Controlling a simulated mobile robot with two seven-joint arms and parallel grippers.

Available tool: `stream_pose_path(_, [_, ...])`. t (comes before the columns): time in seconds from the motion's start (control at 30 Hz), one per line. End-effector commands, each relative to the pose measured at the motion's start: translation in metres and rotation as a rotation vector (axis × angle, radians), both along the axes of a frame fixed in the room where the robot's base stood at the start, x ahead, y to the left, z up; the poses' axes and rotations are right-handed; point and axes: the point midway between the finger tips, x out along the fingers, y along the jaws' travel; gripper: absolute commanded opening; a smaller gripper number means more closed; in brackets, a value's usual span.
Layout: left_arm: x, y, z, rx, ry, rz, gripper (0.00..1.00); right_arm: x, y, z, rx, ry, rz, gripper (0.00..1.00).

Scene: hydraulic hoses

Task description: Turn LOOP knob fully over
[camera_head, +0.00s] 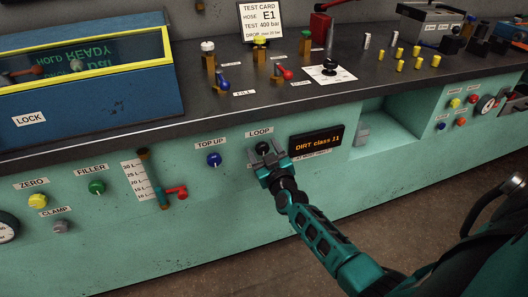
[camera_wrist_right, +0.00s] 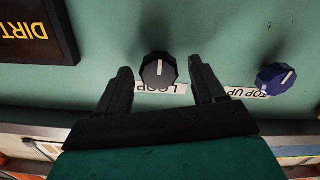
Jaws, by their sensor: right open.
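The LOOP knob (camera_wrist_right: 159,70) is black and faceted with a white pointer line, on the green panel under its LOOP label (camera_head: 259,132). In the head view the knob (camera_head: 262,148) shows just above my right gripper (camera_head: 268,158). My right gripper (camera_wrist_right: 161,88) is open, with one finger on each side of the knob in the right wrist view. Gaps show between the fingers and the knob there. In that upside-down view the pointer line runs up and down. My left gripper is not in view.
The blue TOP UP knob (camera_head: 214,159) sits left of the LOOP knob. A dark display (camera_head: 316,140) reading "DIRT class 11" is close on its right. The dark counter (camera_head: 150,122) juts out above the panel. A gauge tube with a red valve (camera_head: 160,185) stands farther left.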

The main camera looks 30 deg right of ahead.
Motion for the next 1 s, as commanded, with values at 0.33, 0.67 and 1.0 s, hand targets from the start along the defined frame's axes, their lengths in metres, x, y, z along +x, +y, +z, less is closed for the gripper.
stream_pose_path(0.33, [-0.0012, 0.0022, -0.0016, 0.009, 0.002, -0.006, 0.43, -0.0002, -0.0002, 0.0003, 0.0, -0.001, -0.001, 0.4])
stream_pose_path(0.67, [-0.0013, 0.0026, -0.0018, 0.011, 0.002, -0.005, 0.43, -0.0003, -0.0001, 0.0002, 0.0, -0.001, -0.001, 0.13])
stream_pose_path(1.0, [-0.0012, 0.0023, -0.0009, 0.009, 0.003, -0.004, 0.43, -0.0005, -0.0003, 0.0004, 0.07, -0.018, 0.0, 0.13])
